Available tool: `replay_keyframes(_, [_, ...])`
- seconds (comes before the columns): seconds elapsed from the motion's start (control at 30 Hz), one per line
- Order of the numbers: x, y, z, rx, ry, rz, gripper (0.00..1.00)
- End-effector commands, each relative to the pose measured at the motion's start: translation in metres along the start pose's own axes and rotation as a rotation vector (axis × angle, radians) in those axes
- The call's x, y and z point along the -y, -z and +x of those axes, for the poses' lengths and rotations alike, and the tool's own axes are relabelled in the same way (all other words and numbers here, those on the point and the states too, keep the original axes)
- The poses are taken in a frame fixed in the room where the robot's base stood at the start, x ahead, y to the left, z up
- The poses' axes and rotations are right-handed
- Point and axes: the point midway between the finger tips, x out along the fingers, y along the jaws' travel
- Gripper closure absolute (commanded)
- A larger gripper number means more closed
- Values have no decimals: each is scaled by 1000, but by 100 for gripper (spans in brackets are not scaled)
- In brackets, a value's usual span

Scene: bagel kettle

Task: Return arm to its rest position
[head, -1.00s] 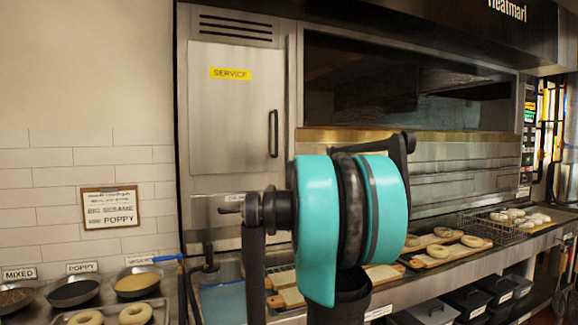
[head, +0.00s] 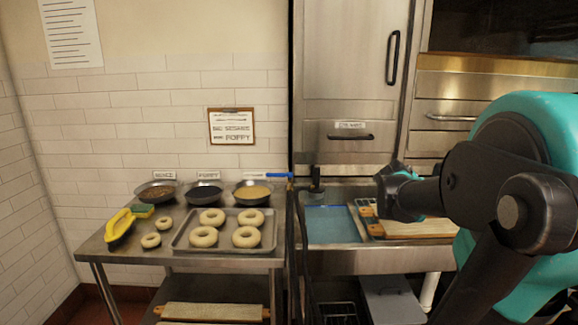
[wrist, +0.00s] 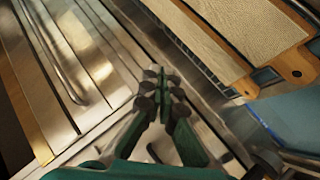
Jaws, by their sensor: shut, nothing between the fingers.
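My gripper (wrist: 164,82) shows in the wrist view with its dark fingertips together and nothing held between them. It is in front of a metal panel (wrist: 110,55), with wooden boards (wrist: 235,32) to its right. In the head view my teal and black arm fills the right side, bent in front of the oven unit. I cannot clearly make out the fingertips there.
A sink (head: 334,224) and boards (head: 420,229) lie beside my arm. Wall and cabinet stand behind.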

Motion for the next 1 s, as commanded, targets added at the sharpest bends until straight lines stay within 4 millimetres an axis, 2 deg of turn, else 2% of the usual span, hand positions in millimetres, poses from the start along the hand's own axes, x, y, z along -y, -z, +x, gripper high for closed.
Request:
replay_keyframes(0.03, [26,-22,-8,37,52,38,100])
replay_keyframes(0.17, [92,-80,-32,148,201,129,100])
replay_keyframes(0.3, [161,-136,-68,264,376,199,100])
replay_keyframes(0.4, [204,-172,-97,337,497,231,100])
replay_keyframes(0.5, [237,-199,-124,396,599,251,100])
replay_keyframes(0.6, [258,-216,-145,435,673,260,100])
replay_keyframes(0.7, [268,-225,-156,456,711,264,100])
replay_keyframes(1.0, [271,-228,-159,462,723,265,100])
